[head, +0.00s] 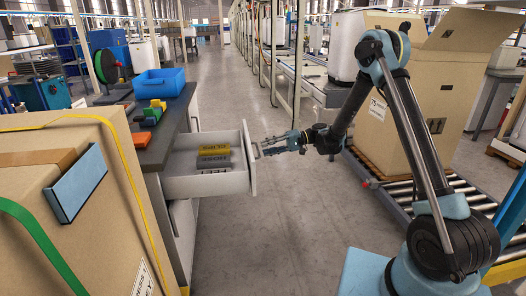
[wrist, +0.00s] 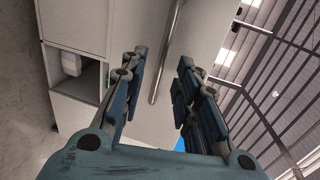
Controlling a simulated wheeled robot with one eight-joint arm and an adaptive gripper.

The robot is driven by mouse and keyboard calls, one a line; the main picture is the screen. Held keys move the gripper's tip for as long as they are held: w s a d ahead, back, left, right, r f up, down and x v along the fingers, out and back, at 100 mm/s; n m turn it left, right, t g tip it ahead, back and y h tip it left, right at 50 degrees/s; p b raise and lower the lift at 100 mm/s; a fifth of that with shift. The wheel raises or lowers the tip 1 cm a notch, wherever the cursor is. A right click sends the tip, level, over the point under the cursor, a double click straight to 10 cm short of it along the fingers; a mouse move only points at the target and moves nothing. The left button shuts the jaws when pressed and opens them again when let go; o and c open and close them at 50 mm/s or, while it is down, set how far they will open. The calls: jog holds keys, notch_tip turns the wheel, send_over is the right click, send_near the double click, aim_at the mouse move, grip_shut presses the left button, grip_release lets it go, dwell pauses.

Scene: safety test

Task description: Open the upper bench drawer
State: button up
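The upper bench drawer (head: 205,187) is pulled well out of the dark-topped bench, and its open inside shows. A yellow item (head: 213,157) and grey items lie in it. My gripper (head: 268,148) is just in front of the drawer's front panel (head: 249,158), at handle height. In the wrist view my gripper (wrist: 158,90) has its two fingers apart. The metal bar handle (wrist: 167,55) runs between them in the picture, in front of the pale drawer front (wrist: 205,35). The fingers are not closed on the handle; whether they touch it cannot be told.
On the bench top (head: 158,150) stand a blue bin (head: 160,83) and small coloured blocks. A large carton (head: 90,215) fills the near left. A roller conveyor (head: 395,195) with an open carton (head: 440,95) is at right. The floor (head: 300,220) between is clear.

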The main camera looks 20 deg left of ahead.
jog(key=v, duration=0.8)
jog(key=shift+d, duration=0.2)
jog(key=shift+w, duration=0.15)
jog(key=s+d+r+m+t+h, duration=0.15)
jog(key=d+r, duration=0.25)
jog(key=d, duration=0.5)
jog(key=s+d+r+m+t+h, duration=0.1)
jog(key=s+d+r+t+h, duration=0.2)
jog(key=d, duration=0.5)
jog(key=s+d+r+m+t, duration=0.1)
jog(key=s+d+r+t, duration=0.1)
jog(key=d+r, duration=0.5)
jog(key=s+d+f+m+t+h, duration=0.1)
jog(key=s+d+f+h, duration=0.1)
jog(key=s+d, duration=0.5)
jog(key=s+d+f+m+t+h, duration=0.1)
jog(key=s+d+f+h, duration=0.2)
jog(key=d, duration=1)
jog(key=s+d+f+m+t+h, duration=0.1)
jog(key=s+d+f+t+h, duration=0.1)
jog(key=s+d+f, duration=0.4)
jog(key=s+d+h, duration=0.1)
jog(key=s+d, duration=0.3)
jog(key=s, duration=0.1)
jog(key=shift+s+f, duration=0.15)
